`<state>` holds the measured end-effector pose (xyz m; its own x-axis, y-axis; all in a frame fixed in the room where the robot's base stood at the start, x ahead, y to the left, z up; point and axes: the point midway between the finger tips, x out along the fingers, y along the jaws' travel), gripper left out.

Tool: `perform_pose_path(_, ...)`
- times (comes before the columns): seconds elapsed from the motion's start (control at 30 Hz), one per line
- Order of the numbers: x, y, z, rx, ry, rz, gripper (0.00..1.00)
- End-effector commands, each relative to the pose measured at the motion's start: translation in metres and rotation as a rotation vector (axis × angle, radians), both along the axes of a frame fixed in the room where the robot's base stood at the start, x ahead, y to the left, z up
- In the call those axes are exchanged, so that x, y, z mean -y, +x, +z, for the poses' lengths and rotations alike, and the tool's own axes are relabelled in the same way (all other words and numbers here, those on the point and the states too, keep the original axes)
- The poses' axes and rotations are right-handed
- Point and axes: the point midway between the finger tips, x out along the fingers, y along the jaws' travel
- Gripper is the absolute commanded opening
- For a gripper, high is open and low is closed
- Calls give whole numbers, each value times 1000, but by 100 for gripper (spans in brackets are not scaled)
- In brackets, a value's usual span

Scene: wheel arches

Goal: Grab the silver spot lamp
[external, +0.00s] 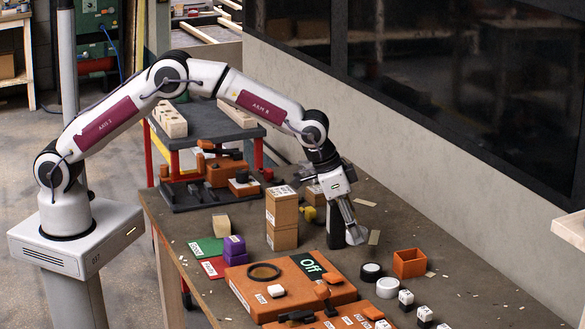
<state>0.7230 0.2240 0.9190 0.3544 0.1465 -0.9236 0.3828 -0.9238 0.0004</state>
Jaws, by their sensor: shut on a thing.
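My gripper (351,232) points down over the back part of the brown workbench, right of the stacked cardboard boxes. It is shut on a silver piece, which I take to be the silver spot lamp (350,222). The lamp's outline blends with the silver fingers, and much of it is hidden by them. A dark upright block (336,228) stands close against the left side of the fingers. I cannot tell whether the lamp touches the bench.
Two stacked cardboard boxes (282,218) stand left of my gripper. An orange panel marked "Off" (245,289) lies in front. An orange open box (409,263) and round black and white caps (388,287) sit to the right. A grey wall (420,190) borders the bench behind.

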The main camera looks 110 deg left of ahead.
Motion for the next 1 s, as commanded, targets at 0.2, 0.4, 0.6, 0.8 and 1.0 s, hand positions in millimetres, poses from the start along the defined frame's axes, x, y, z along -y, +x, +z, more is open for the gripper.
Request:
perform_pose_path(0.2, 0, 0, 28, 2, 1, 0, 14)
perform_pose_path(0.4, 0, 0, 38, 0, 0, -1, 14)
perform_pose_path(0.6, 0, 0, 39, 0, 0, -1, 14)
perform_pose_path(0.8, 0, 0, 39, 0, 0, 0, 14)
perform_pose_path(1.0, 0, 0, 39, 0, 0, 0, 14)
